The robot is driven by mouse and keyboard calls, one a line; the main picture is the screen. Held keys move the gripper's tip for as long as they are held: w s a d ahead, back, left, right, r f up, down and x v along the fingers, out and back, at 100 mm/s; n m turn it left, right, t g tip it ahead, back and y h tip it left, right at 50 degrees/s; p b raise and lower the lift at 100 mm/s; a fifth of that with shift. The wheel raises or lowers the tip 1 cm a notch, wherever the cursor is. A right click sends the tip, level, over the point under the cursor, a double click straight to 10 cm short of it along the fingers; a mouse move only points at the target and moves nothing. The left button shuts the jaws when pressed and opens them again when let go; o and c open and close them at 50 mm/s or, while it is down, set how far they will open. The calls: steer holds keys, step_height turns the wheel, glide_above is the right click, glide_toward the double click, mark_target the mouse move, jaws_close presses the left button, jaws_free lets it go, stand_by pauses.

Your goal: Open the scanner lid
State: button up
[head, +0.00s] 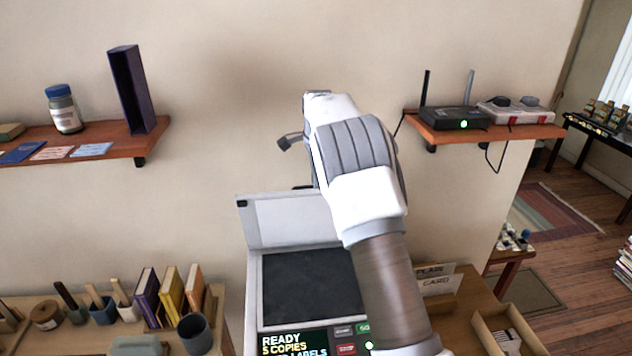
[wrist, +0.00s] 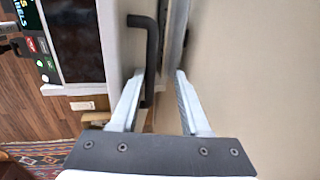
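The scanner (head: 252,300) stands below the wall, its dark glass bed (head: 305,285) uncovered. Its pale grey lid (head: 290,220) stands raised at the back edge of the bed, its light inner face toward the head camera. My arm covers the lid's right part. In the wrist view my gripper (wrist: 160,76) is open, its two fingers apart. A black bar handle (wrist: 152,60) lies between them, nearer the left finger; I cannot tell whether it touches. The glass bed (wrist: 75,40) is at the left there. My fingertips are hidden in the head view.
A display and buttons (head: 345,335) are at the scanner's front. Books and cups (head: 172,300) stand left of it; card holders (head: 435,280) and an open box (head: 500,335) stand right. Wall shelves hold a jar (head: 63,110) and a router (head: 455,118). The wall is close behind the lid.

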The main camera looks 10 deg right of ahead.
steer(key=s+r, duration=0.1)
steer(key=r, duration=0.7)
steer(key=s+r, duration=0.2)
steer(key=r, duration=0.7)
steer(key=shift+s, duration=0.25)
steer(key=shift+a, duration=0.1)
